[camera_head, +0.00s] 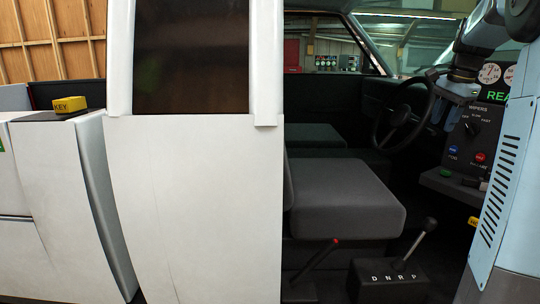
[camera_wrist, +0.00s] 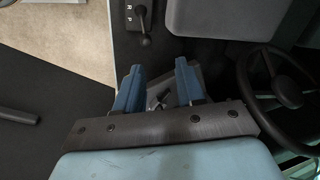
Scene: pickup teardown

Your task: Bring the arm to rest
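My gripper (camera_head: 445,98) is in the upper right of the head view, in front of the dashboard and close to the steering wheel (camera_head: 402,117). In the wrist view my gripper (camera_wrist: 158,88) shows two blue fingers standing apart, with nothing held between them. A small knob on a grey panel shows beyond the gap between the fingers. The steering wheel is at the right of the wrist view (camera_wrist: 282,92). My arm comes in from the top right corner of the head view.
The dashboard panel (camera_head: 456,150) has a wiper dial, coloured buttons and gauges. A gear selector (camera_head: 392,278) and a red-tipped lever (camera_head: 318,262) stand low by the grey seat (camera_head: 345,196). A yellow KEY tag (camera_head: 69,105) lies on a ledge.

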